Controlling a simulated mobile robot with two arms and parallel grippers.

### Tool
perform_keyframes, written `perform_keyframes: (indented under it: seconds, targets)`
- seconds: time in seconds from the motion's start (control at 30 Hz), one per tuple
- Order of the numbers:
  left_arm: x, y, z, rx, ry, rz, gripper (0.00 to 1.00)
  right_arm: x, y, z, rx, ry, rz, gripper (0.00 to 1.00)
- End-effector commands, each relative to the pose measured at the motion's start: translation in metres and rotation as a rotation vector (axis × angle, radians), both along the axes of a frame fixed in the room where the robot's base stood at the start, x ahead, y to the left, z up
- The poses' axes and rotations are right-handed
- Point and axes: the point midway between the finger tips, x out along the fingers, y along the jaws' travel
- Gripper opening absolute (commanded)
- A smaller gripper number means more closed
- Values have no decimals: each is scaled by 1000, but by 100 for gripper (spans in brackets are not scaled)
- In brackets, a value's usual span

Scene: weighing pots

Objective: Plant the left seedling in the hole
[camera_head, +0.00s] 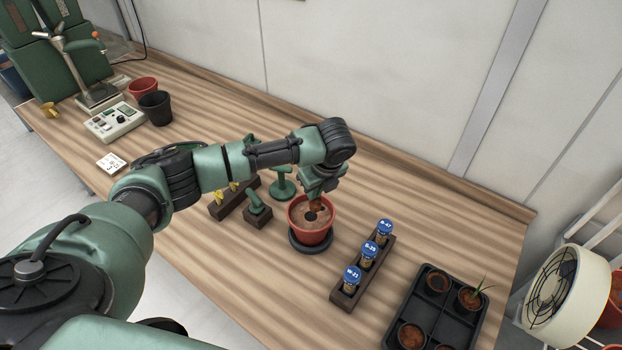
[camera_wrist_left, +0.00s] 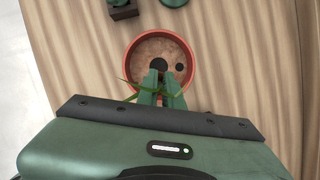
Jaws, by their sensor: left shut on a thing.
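My left gripper (camera_head: 318,194) is shut on a seedling, whose green leaves (camera_wrist_left: 131,92) stick out beside the fingers in the left wrist view. A brown soil plug (camera_head: 315,205) shows below the fingers, just over the terracotta pot (camera_head: 310,236). The pot holds brown soil with a dark hole (camera_head: 311,216). In the left wrist view, the gripper (camera_wrist_left: 160,88) reaches over the pot's near rim (camera_wrist_left: 128,65); a smaller dark spot lies right of the hole. I cannot tell whether the plug touches the soil. My right gripper is out of view.
The black tray (camera_head: 447,275) at the lower right holds soil plugs and another seedling (camera_head: 473,294). A wooden rack (camera_head: 346,299) with several blue-capped vials stands right of the pot. Green tools (camera_head: 258,209) stand left of it. A scale (camera_head: 114,122) and empty pots (camera_head: 155,107) stand at the far left.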

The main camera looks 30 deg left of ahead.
Motion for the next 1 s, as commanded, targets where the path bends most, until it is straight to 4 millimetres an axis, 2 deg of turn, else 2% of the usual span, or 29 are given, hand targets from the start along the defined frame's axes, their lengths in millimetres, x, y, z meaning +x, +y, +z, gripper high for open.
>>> perform_keyframes:
  seconds: [0.03, 0.2, 0.37, 1.0]
  targets:
    - [3, 7, 1, 0, 2, -66, 0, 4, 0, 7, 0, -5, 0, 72]
    - [11, 17, -4, -1, 2, -226, 0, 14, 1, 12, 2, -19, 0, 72]
    - [13, 19, -8, -1, 1, -267, 0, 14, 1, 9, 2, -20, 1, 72]
    - [12, 19, -54, -1, 3, -264, 0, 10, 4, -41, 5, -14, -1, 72]
